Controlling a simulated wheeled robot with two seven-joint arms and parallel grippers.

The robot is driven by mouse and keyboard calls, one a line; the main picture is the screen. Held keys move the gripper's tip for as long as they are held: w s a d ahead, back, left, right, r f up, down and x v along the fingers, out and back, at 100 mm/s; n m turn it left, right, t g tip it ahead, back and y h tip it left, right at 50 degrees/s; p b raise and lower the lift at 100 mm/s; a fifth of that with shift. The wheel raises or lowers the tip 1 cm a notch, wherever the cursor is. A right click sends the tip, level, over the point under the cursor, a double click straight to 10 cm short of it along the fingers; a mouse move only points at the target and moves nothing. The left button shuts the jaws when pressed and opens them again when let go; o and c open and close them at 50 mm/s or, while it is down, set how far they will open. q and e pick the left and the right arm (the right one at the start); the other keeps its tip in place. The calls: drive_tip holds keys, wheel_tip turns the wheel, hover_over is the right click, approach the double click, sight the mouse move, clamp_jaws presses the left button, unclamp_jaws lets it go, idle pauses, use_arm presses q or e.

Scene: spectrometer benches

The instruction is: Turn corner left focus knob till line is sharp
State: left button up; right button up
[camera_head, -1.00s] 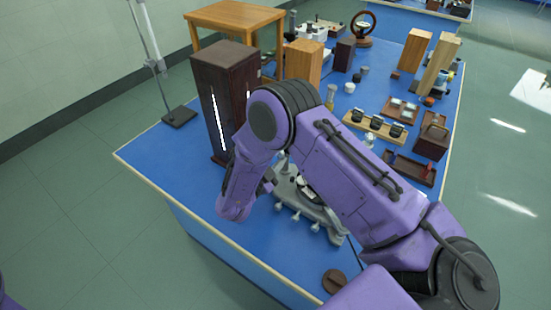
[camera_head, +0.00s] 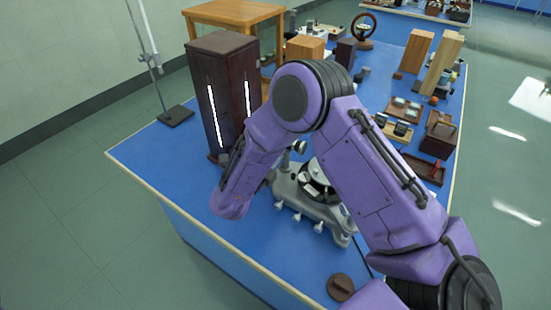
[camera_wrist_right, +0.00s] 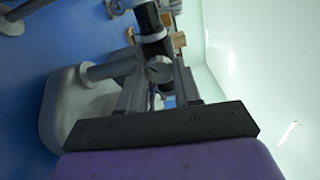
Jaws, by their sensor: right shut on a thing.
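The grey spectrometer (camera_head: 318,217) stands on the near part of the blue bench, with several pale knobs along its base. My right arm hangs over its left side and hides part of it, and my right gripper is hidden in the head view. In the right wrist view, my right gripper (camera_wrist_right: 158,88) has its two fingers closed on either side of a small round grey knob (camera_wrist_right: 159,70) with a slit in its end. A dark tube with a pale collar lies just beyond the knob. My left gripper is in neither view. No spectral line shows.
A tall dark lamp box (camera_head: 213,75) with bright slits stands behind my forearm. A round brown disc (camera_head: 340,286) lies near the front edge. Wooden blocks, trays and small instruments (camera_head: 438,134) fill the bench's right and far parts.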

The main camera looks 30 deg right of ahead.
drive_tip(key=shift+f+m+b, duration=0.1)
drive_tip(key=shift+m+b, duration=0.65)
drive_tip(key=shift+m, duration=0.35)
drive_tip(key=o, duration=1.1)
drive_tip(key=shift+c, duration=0.2)
drive_tip(key=b+v, duration=0.3)
drive_tip(key=v, duration=0.7)
drive_tip(key=shift+a, duration=0.3)
